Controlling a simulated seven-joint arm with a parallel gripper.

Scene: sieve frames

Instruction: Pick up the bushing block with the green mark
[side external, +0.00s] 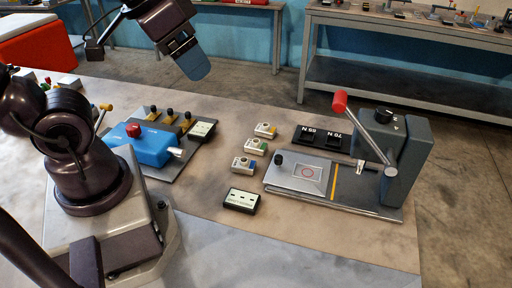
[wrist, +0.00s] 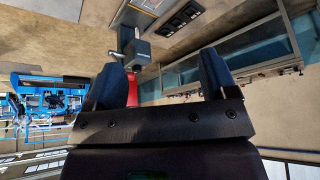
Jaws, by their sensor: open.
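Three small pale bushing blocks stand in a row on the table in the side external view. The block with the green mark (side external: 255,147) is the middle one, between the block with the yellow-orange mark (side external: 265,131) behind it and the block with the blue mark (side external: 243,165) in front. My gripper (side external: 196,68) is raised high above the table, up and to the left of the blocks, and touches none of them. In the wrist view, my gripper (wrist: 162,76) has its two blue fingers spread apart with nothing between them. I cannot make out the blocks in the wrist view.
A grey lever press (side external: 400,150) with a red knob (side external: 340,102) stands right of the blocks. A black slotted plate (side external: 321,139) lies behind its base. A small display (side external: 241,200) sits in front. A blue fixture (side external: 141,146) stands left.

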